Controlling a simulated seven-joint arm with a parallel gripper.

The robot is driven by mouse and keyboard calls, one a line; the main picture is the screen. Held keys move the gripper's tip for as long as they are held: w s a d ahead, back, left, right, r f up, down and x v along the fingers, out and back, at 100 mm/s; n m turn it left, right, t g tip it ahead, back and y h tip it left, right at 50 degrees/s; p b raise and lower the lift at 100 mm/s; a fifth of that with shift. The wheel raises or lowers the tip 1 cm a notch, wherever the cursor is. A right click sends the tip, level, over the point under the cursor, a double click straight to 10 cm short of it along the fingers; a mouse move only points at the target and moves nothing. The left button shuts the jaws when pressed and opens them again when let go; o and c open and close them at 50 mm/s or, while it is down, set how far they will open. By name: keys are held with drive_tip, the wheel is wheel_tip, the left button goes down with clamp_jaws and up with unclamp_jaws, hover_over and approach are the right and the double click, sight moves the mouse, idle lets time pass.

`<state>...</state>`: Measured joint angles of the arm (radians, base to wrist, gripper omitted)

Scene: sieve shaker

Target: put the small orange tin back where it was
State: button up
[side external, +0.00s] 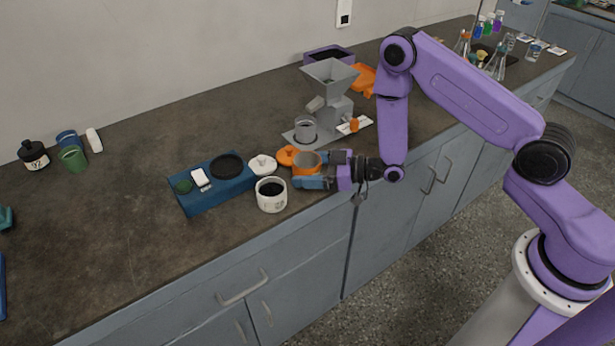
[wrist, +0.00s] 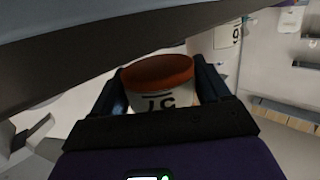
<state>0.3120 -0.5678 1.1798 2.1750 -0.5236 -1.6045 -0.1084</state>
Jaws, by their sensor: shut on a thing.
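The small orange tin (side external: 306,169) is between the fingers of my gripper (side external: 318,170) near the front edge of the counter. Its top is open, and a greyish inside shows in the side view. In the wrist view the tin (wrist: 158,72) shows an orange-brown end and a white label with dark figures, with a blue finger on each side. My gripper is shut on it. I cannot tell whether the tin touches the counter. An orange lid (side external: 287,155) lies just behind and left of the tin.
A white tin (side external: 271,203) with dark contents and a white lid (side external: 262,164) stand close on the left. A blue block (side external: 217,194) holding small items is beyond them. A grey hopper machine (side external: 333,105) with a grey cup (side external: 305,130) stands behind.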

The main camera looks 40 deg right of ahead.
drive_tip(key=shift+f, duration=1.25)
drive_tip(key=o, duration=1.1)
drive_tip(key=shift+f, duration=0.15)
